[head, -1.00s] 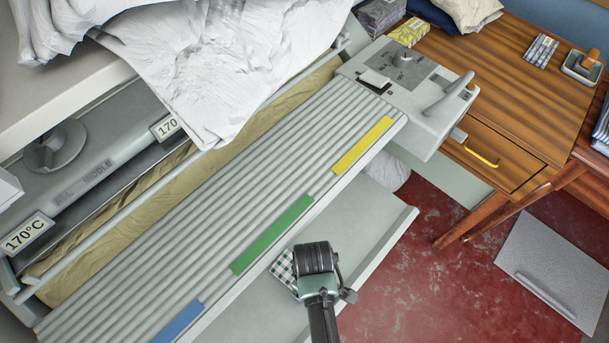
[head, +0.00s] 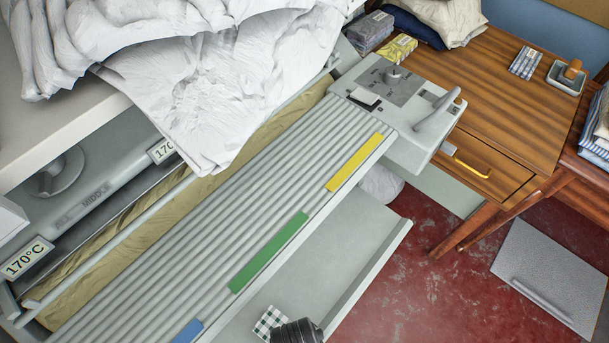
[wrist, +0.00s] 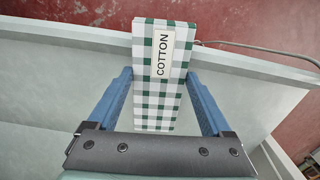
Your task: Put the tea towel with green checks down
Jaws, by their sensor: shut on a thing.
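The tea towel with green checks (wrist: 159,101) is a flat folded green-and-white bundle with a COTTON label. It stands between the two blue fingers of my gripper (wrist: 160,76), which is shut on it. In the head view the towel (head: 270,321) shows only in part at the bottom edge, over the pale lower tray (head: 345,250) of the ironer. My dark wrist covers the rest of it, and the fingertips are hidden there. I cannot tell whether the towel touches the tray.
The slatted feed board (head: 225,205) with yellow, green and blue strips lies left of the tray. White linen (head: 240,85) hangs over the ironer. A wooden table (head: 500,110) with small folded cloths stands at the upper right. The tray's right part is clear.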

